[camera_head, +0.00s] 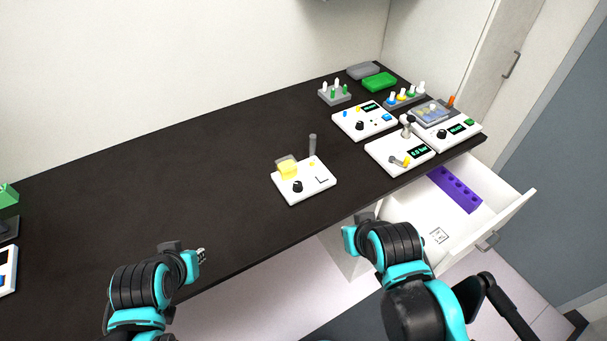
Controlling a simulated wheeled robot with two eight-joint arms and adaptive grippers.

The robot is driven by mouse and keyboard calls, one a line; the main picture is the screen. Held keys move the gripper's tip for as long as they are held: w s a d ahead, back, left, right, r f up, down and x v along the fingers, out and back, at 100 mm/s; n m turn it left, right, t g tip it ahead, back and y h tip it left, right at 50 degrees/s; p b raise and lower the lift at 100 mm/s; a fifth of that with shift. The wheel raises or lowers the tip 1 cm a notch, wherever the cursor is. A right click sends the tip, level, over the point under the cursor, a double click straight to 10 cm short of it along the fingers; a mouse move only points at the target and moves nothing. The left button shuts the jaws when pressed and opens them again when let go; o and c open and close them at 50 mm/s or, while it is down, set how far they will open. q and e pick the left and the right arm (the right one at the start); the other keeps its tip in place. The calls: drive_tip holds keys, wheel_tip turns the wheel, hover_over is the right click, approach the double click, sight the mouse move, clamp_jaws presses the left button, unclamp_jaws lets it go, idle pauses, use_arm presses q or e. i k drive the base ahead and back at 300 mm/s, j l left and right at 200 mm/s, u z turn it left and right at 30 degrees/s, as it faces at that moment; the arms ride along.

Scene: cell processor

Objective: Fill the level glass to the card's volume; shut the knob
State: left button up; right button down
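A white unit (320,188) on the black bench carries a clear block with yellow contents (287,167), a black knob (297,186) and an upright grey cylinder (312,145). I cannot tell which part is the level glass, nor the knob's setting. A small marked patch (322,180) lies on the unit; its writing is too small to read. My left gripper (198,256) is over the bench's front edge, left of the unit. My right gripper (350,238) is in front of the bench, below and right of the unit. Both are apart from it; their fingers are unclear.
White units with displays (365,121) (400,154) (447,132) stand at the right, with a vial rack (335,95) and green box (379,82) behind. An open drawer (415,216) holding a purple rack (454,189) juts out at right. The bench's left middle is clear.

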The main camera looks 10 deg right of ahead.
sight(297, 187)
drive_tip(key=k+l+z, duration=0.15)
drive_tip(key=z, duration=0.3)
drive_tip(key=k+l+z, duration=0.15)
drive_tip(key=z, duration=0.3)
drive_tip(key=k+l+z, duration=0.1)
drive_tip(key=l+z, duration=0.35)
drive_tip(key=j+u, duration=0.1)
drive_tip(key=u, duration=1.2)
